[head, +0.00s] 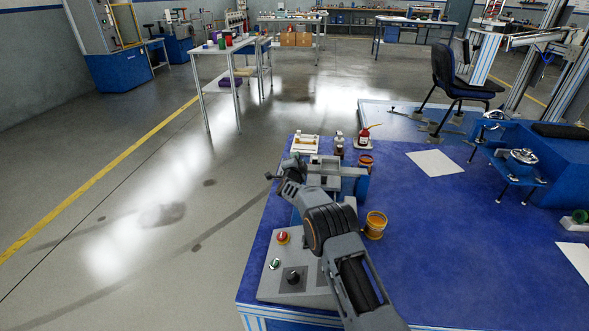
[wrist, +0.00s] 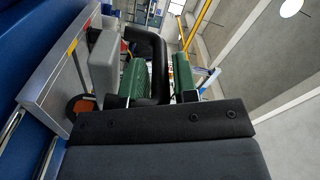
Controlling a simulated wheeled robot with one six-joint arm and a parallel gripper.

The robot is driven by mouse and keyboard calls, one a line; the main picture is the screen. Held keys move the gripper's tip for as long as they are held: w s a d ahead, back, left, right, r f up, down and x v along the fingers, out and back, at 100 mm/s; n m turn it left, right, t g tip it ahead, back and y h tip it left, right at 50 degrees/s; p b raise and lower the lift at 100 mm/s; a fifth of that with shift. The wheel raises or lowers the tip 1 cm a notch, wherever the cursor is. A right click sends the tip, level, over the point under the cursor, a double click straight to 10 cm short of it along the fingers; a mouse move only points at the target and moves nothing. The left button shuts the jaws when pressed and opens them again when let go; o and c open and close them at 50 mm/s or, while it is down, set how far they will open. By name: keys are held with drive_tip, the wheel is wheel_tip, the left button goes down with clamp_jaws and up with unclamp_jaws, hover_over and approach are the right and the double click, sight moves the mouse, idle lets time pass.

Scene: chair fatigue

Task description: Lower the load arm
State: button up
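In the head view my gripper (head: 279,181) is at the left edge of the blue bench, beside a blue and grey bench device (head: 345,180). In the wrist view its two green finger pads (wrist: 158,80) stand apart. A black curved bar (wrist: 153,48) shows between them; a narrow gap shows beside the right pad, and I cannot tell whether the bar touches the left one. A pale horizontal arm (head: 538,37) reaches over the black chair (head: 457,80) at the upper right; I cannot tell whether it is the load arm.
A grey control box (head: 285,275) with red and green buttons sits at the bench's front left. The floor to the left is clear.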

drive_tip(key=s+a+p, duration=0.2)
drive_tip(key=s, duration=1.1)
drive_tip(key=shift+s+a+p, duration=0.15)
drive_tip(key=shift+s+p, duration=0.05)
drive_tip(key=shift+p, duration=0.1)
drive_tip(key=shift+f, duration=0.1)
